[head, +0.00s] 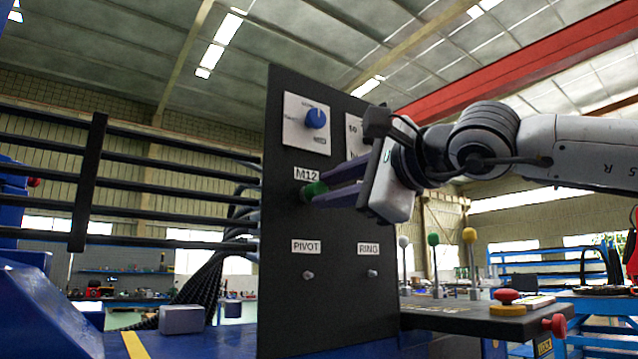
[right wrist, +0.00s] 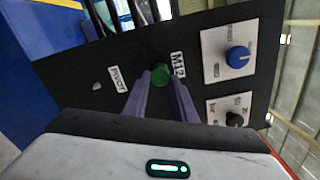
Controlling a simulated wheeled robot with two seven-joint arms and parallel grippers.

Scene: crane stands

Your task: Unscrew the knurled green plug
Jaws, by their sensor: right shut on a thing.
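The knurled green plug (head: 314,191) sits on the upright black panel (head: 285,215), just below the M12 label. It also shows in the right wrist view (right wrist: 160,74), beside the same label. My right gripper (head: 330,192) reaches in from the right with its purple fingers pointing at the panel. In the right wrist view its two fingers (right wrist: 160,88) lie on either side of the plug, shut on it. The fingers hide part of the plug in the head view. My left gripper is not in view.
A blue knob (head: 316,118) on a white plate is above the plug. PIVOT and RING studs (head: 308,275) stick out below. A side shelf (head: 470,314) at right carries a red and yellow button (head: 507,301) and upright rods with coloured balls (head: 433,240).

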